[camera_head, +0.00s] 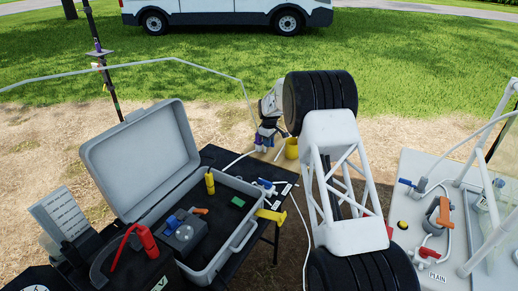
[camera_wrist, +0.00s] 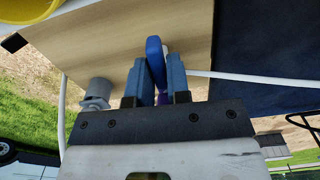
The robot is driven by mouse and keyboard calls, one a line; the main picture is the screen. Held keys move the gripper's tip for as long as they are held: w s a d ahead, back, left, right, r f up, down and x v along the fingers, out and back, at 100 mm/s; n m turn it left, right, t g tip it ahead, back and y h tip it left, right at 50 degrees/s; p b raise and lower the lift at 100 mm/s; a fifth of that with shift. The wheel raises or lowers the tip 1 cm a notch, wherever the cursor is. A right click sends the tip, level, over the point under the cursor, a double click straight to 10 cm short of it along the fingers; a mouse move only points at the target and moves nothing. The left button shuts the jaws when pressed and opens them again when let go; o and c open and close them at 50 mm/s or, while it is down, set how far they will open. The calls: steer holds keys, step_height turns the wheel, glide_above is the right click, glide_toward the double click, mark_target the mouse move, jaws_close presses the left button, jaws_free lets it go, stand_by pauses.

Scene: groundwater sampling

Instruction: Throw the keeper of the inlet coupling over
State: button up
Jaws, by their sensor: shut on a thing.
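My gripper (camera_wrist: 155,66) has its two blue-grey fingers on either side of a flat, rounded blue piece, which looks like the keeper (camera_wrist: 154,50). The keeper stands up between the fingers and its tip shows beyond them. Purple parts (camera_wrist: 182,97) show behind the fingers, probably of the coupling, whose body is mostly hidden by my gripper. In the head view my gripper (camera_head: 267,134) is low over the wooden board, beside the yellow cup, and its fingertips are too small to read there.
A yellow cup (camera_head: 291,148) stands on the wooden board (camera_head: 271,156) close by. A grey fitting (camera_wrist: 97,92) is left of the fingers. A pale hose (camera_wrist: 250,79) runs to the right. An open grey case (camera_head: 240,238) stands nearer. A panel with valves (camera_head: 408,240) is at right.

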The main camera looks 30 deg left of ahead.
steer(key=shift+s+a+m, duration=0.1)
steer(key=shift+s+m, duration=0.1)
steer(key=shift+m, duration=1.1)
steer(key=shift+s+m, duration=0.2)
steer(key=shift+m, duration=1.1)
